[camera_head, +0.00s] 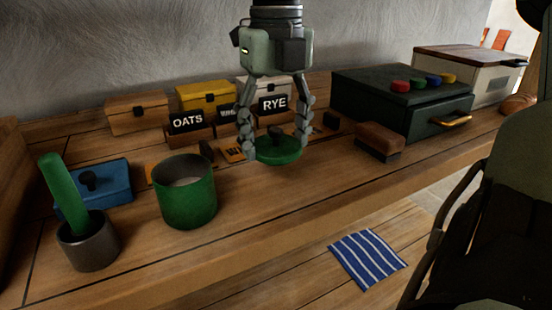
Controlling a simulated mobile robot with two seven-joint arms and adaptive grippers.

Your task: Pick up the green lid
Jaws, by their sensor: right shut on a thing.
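The green lid (278,151) is a round disc with a dark knob on top, near the middle of the camera_head view. My right gripper (276,146) comes down from above and is shut on the lid, one finger at each side of it. I cannot tell whether the lid touches the bench or hangs just above it. An open green pot (187,196) stands upright to the left of the lid, with nothing on top. My left gripper is not in view.
On the bench (256,222) are a blue box (107,186), a grey cup (88,246) holding a green rod (63,192), a brown brush (379,139) and a dark drawer box (390,105). Labelled card stands (272,104) are behind the lid. The front bench edge is clear.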

